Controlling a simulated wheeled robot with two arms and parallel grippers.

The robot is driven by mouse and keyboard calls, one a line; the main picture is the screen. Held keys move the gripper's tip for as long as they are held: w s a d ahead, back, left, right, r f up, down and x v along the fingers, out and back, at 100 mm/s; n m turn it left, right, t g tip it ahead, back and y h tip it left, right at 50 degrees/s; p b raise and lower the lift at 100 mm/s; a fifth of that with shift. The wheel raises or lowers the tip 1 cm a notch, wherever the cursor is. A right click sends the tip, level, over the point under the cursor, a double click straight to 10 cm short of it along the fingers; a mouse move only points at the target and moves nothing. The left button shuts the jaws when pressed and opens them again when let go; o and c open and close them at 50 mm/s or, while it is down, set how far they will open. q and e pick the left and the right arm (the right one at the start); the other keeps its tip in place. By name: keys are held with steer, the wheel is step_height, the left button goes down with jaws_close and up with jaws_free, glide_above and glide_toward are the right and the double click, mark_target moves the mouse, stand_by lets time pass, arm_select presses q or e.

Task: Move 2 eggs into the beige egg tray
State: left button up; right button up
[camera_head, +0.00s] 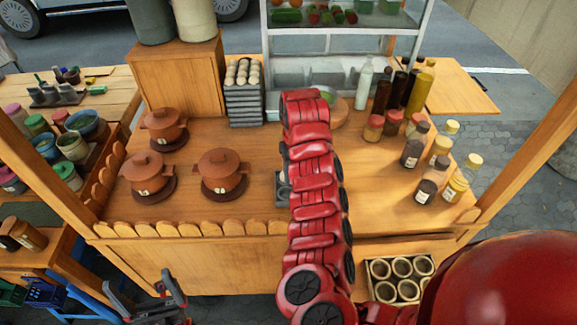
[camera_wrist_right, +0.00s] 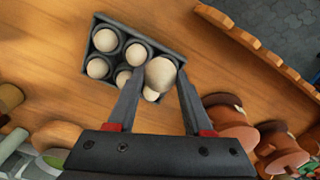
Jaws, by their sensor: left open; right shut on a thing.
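In the right wrist view my right gripper (camera_wrist_right: 161,76) is shut on a pale egg (camera_wrist_right: 160,73) and holds it over one end of an egg tray (camera_wrist_right: 96,26). The tray looks dark grey, not beige, and several eggs (camera_wrist_right: 106,40) sit in its cups. Whether the held egg touches the tray is unclear. In the head view the tray (camera_head: 282,190) lies on the counter, mostly hidden behind my red right arm, which also hides the right gripper. My left gripper (camera_head: 140,288) is open and empty, low at the left, in front of the counter.
Lidded clay pots (camera_head: 222,172) stand on the counter's left. A stack of grey trays topped with eggs (camera_head: 243,75) stands at the back. Bottles (camera_head: 382,92) and jars (camera_head: 414,145) stand at the right. A crate of beige cups (camera_head: 401,278) sits below the counter. Scalloped trim (camera_head: 205,229) edges the front.

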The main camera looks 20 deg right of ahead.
steer(key=s+d+r+p, duration=0.2)
steer(key=s+d+p, duration=0.4)
steer(key=s+p, duration=0.75)
steer(key=s+d+f+p, duration=0.1)
steer(key=s+d+f, duration=0.2)
steer(key=s, duration=0.4)
steer(key=s+d+f+p, duration=0.1)
steer(key=s+d+f, duration=0.3)
steer(key=s+d, duration=0.2)
steer(key=shift+s, duration=1.25)
steer(key=shift+f+b, duration=0.7)
steer(key=shift+f, duration=0.3)
steer(key=shift+f+b, duration=1.7)
steer(key=shift+f, duration=0.8)
steer(key=o, duration=0.8)
